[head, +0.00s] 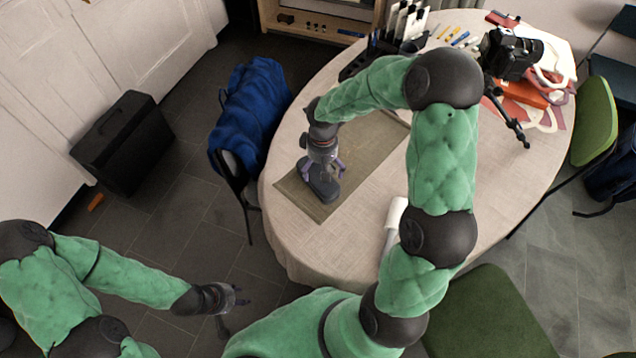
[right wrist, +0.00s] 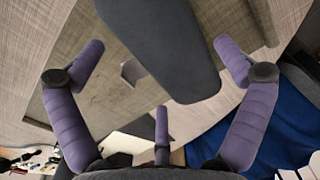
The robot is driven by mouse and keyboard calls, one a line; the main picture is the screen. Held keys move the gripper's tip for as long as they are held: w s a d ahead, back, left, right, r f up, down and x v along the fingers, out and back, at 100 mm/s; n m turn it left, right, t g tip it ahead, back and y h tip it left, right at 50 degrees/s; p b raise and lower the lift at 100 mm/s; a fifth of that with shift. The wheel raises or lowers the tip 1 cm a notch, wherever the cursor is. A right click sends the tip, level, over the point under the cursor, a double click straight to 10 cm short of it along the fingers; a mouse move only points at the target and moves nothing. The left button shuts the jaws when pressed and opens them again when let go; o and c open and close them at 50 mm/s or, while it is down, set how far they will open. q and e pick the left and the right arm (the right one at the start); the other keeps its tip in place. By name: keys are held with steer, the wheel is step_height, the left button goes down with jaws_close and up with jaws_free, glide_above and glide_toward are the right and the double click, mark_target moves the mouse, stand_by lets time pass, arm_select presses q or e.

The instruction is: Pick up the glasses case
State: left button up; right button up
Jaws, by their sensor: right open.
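The glasses case (head: 322,186) is a dark grey, rounded oblong lying on the olive placemat (head: 357,163) near the table's left side. In the right wrist view the case (right wrist: 168,50) fills the upper middle. My right gripper (head: 324,168) is over the case in the head view. In the right wrist view my right gripper (right wrist: 160,62) is open, its purple fingers spread apart on either side of the case, with clear gaps. My left gripper (head: 242,297) is open and empty, over the floor at the lower left, away from the table.
A camera on a small tripod (head: 508,60) stands at the table's back right, beside red and white cloth (head: 545,100). A black organizer (head: 385,45) is at the back. A white object (head: 395,217) lies near my right arm. A chair with a blue jacket (head: 250,110) stands left.

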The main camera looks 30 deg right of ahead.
steer(key=f, duration=0.1)
steer(key=f+b, duration=0.2)
steer(key=shift+s+f, duration=0.3)
steer(key=shift+f, duration=0.6)
steer(key=c, duration=1)
steer(key=shift+c, duration=0.2)
steer(key=shift+r, duration=0.2)
